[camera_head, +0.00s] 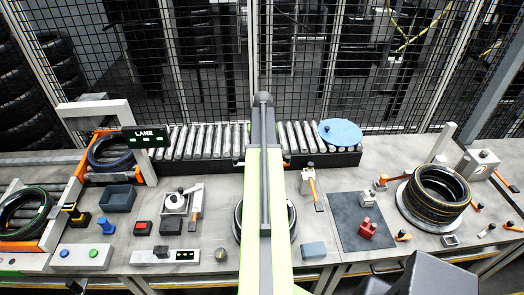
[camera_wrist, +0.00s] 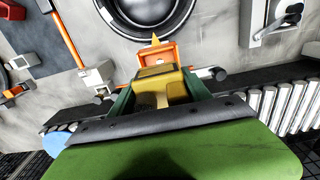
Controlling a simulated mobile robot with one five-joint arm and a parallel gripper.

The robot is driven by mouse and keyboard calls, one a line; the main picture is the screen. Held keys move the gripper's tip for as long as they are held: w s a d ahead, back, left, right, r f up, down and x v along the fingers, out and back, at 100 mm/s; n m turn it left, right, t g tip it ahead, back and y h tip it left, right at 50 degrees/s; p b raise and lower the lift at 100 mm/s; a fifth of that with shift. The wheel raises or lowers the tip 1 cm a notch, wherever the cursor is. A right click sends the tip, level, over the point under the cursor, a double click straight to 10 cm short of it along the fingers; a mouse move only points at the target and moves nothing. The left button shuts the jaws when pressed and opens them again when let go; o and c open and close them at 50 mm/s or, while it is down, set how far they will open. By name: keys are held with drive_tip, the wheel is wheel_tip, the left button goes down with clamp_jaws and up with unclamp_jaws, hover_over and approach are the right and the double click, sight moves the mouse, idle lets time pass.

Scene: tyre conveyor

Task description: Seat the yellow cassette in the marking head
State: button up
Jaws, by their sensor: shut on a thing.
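The yellow cassette (camera_wrist: 170,86) is in the middle of the wrist view, with a dark band along its far end. My gripper (camera_wrist: 160,82) is shut on it, one green finger on each side. An orange housing with a pale inside and a pointed yellow tip (camera_wrist: 157,51) lies just beyond the cassette; it may be the marking head. I cannot tell whether the cassette touches it or is inside it. In the head view my arm hides the gripper, the cassette and this housing.
A tyre (camera_wrist: 150,12) lies just past the orange housing. Rollers (camera_head: 205,140) run along the back, with a blue disc (camera_head: 340,132) at their right end. A tyre stack (camera_head: 437,195) stands at right. A dark mat (camera_head: 362,235) holds a red part (camera_head: 367,228).

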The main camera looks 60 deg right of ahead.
drive_tip(key=shift+f+b, duration=1.9)
drive_tip(key=shift+f, duration=0.45)
drive_tip(key=shift+f+b, duration=0.9)
drive_tip(key=shift+b, duration=0.05)
drive_tip(key=o, duration=1.7)
drive_tip(key=shift+r, duration=0.1)
wheel_tip(320, 180, up, 18)
drive_tip(key=p, duration=1.7)
drive_tip(key=shift+f+p, duration=0.2)
drive_tip(key=shift+p, duration=0.2)
drive_tip(key=shift+f, duration=0.15)
